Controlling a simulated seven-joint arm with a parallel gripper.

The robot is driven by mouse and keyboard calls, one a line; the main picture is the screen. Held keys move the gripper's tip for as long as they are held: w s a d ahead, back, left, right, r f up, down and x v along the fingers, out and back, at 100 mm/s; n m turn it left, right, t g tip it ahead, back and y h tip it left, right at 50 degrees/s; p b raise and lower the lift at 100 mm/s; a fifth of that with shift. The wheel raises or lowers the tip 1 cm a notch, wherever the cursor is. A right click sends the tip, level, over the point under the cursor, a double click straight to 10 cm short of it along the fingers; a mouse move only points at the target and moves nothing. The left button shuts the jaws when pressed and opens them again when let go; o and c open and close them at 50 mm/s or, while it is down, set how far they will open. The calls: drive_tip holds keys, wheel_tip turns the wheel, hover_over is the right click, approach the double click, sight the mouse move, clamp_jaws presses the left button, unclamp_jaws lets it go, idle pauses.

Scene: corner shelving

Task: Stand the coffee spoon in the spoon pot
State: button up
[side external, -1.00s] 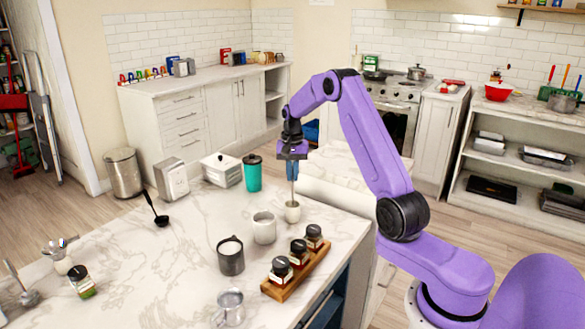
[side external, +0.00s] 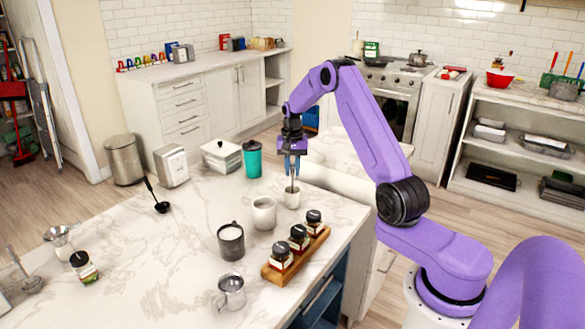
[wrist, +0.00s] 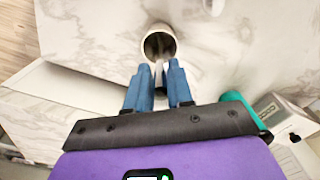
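The spoon pot (side external: 292,201) is a small white cup standing upright near the far right edge of the marble counter. In the wrist view its round mouth (wrist: 163,29) lies just ahead of my fingertips. The coffee spoon (side external: 292,181) is upright, its lower end inside the pot and hidden by the wall. Its handle (wrist: 158,68) rises between my blue fingers in the wrist view. My gripper (side external: 292,166) is just above the pot, pointing down, with the fingers apart on either side of the handle and a gap showing.
A white mug (side external: 264,214) stands close to the pot's left. A dark mug (side external: 231,243), a wooden rack of spice jars (side external: 297,254) and a metal jug (side external: 231,292) are nearer the front. A teal tumbler (side external: 252,160) stands behind left.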

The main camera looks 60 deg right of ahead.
drive_tip(key=shift+o, duration=1.1)
wheel_tip(320, 180, up, 18)
drive_tip(key=shift+f, duration=0.25)
drive_tip(key=shift+a, duration=0.1)
